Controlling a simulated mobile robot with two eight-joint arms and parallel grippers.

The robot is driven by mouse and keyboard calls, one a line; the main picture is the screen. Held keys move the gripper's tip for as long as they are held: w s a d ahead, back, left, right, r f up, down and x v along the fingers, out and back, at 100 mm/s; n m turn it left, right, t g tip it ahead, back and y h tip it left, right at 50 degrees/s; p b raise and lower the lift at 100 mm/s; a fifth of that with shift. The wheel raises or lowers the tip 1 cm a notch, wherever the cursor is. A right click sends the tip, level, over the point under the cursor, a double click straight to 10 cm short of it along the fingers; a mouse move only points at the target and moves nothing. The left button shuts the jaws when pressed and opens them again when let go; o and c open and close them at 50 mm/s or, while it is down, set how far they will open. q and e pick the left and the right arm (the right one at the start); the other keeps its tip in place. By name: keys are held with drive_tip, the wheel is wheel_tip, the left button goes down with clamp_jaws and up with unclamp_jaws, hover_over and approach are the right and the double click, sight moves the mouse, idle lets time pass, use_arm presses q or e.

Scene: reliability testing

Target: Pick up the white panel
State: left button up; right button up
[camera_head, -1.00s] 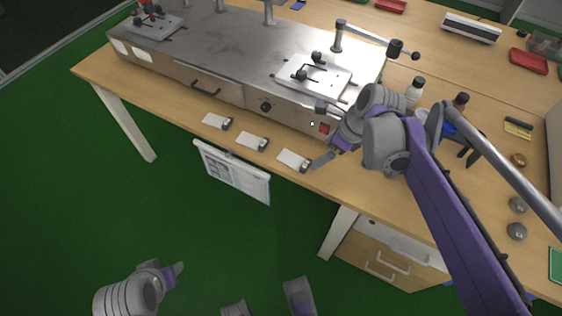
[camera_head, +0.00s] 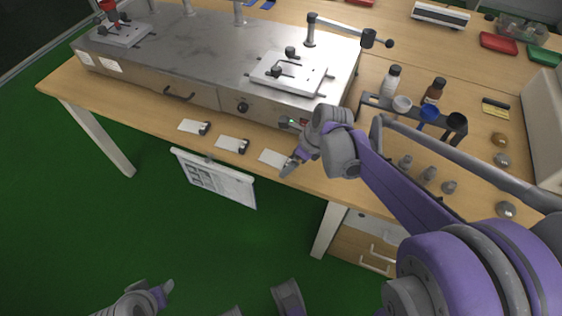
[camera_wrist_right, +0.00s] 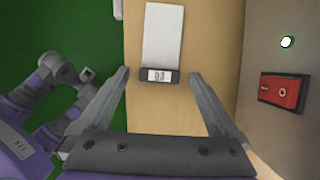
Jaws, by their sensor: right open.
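Three small white panels with dark clip ends lie in a row along the table's front edge: a left one (camera_head: 189,126), a middle one (camera_head: 230,143) and a right one (camera_head: 271,157). My right gripper (camera_head: 291,166) is at the clip end of the right panel. In the right wrist view my right gripper (camera_wrist_right: 158,76) is open, and that white panel (camera_wrist_right: 163,35) lies ahead with its dark clip between the fingertips. The fingers do not visibly grip it. My left gripper (camera_head: 165,289) is low at the left over the floor, away from the panels; its jaw opening is unclear.
A metal bench unit (camera_head: 210,60) stands behind the panels; its red switch (camera_wrist_right: 284,92) is close at the right in the wrist view. A printed sheet (camera_head: 215,180) hangs off the table front. A bottle rack (camera_head: 400,112) stands to the right.

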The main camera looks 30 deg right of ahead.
drive_tip(key=c, duration=1.4)
wheel_tip(320, 180, up, 10)
drive_tip(key=shift+r+p, duration=0.1)
drive_tip(key=shift+p, duration=1.05)
drive_tip(key=shift+c, duration=0.2)
drive_tip(key=shift+f+b, duration=2.15)
drive_tip(key=shift+f, duration=1.5)
